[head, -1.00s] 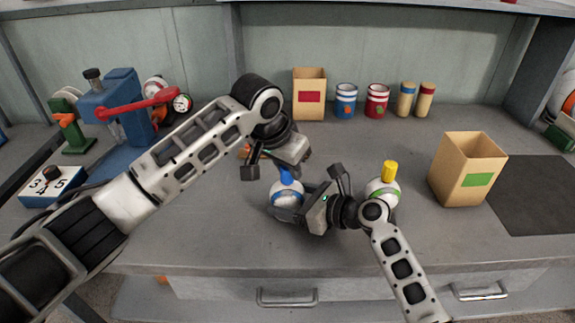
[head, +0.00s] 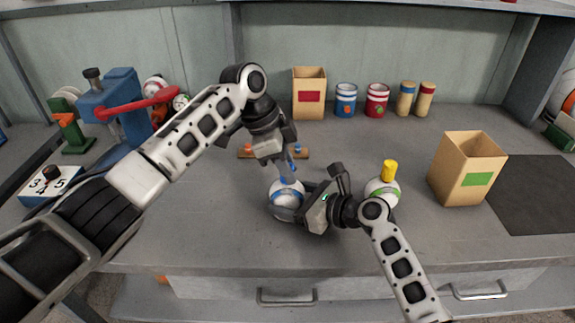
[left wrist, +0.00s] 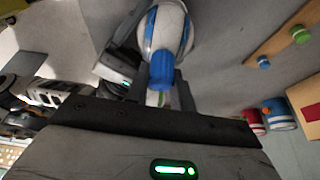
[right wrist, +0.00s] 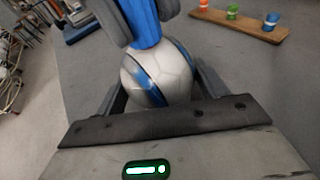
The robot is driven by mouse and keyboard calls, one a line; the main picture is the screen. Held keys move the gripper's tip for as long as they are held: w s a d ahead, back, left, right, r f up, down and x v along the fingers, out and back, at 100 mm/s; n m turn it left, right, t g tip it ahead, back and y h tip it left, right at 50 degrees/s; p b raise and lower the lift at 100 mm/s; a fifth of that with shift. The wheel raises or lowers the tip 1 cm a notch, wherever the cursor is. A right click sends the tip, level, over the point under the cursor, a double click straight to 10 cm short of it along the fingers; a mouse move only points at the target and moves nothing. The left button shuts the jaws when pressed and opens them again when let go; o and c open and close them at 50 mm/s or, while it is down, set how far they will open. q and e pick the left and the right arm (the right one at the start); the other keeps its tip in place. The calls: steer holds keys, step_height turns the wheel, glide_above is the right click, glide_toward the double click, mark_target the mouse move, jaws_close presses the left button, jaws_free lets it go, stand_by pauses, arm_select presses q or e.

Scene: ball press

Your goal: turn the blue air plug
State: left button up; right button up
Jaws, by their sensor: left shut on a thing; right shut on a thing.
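A white ball with blue stripes (head: 285,206) sits on the workbench, its blue air plug (head: 286,180) on top. My right gripper (head: 301,201) is shut on the ball from the right; its fingers lie on both sides of the ball (right wrist: 160,78) in the right wrist view. My left gripper (head: 284,170) comes down from above and is shut on the blue plug. In the right wrist view the plug (right wrist: 145,22) shows between grey fingers. The left wrist view shows the plug (left wrist: 162,70) against the ball. The exact finger contact is partly hidden.
A second ball with a yellow plug (head: 389,170) stands close behind my right wrist. A wooden peg board (head: 270,154) lies just behind the left gripper. A box with a green label (head: 468,170) stands right. A blue press with a red lever (head: 125,110) stands left.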

arm_select(q)
steer(key=m, duration=0.1)
steer(key=m+g, duration=0.1)
steer(key=m, duration=0.2)
steer(key=shift+d+r+m+g, duration=0.15)
steer(key=shift+r+m+g, duration=0.15)
steer(key=shift+m, duration=0.1)
steer(key=shift+m+g+y, duration=0.5)
steer(key=shift+m, duration=1.1)
steer(key=o, duration=0.8)
steer(key=shift+o, duration=1)
steer(key=shift+f, duration=0.15)
step_height(320, 180, up, 10)
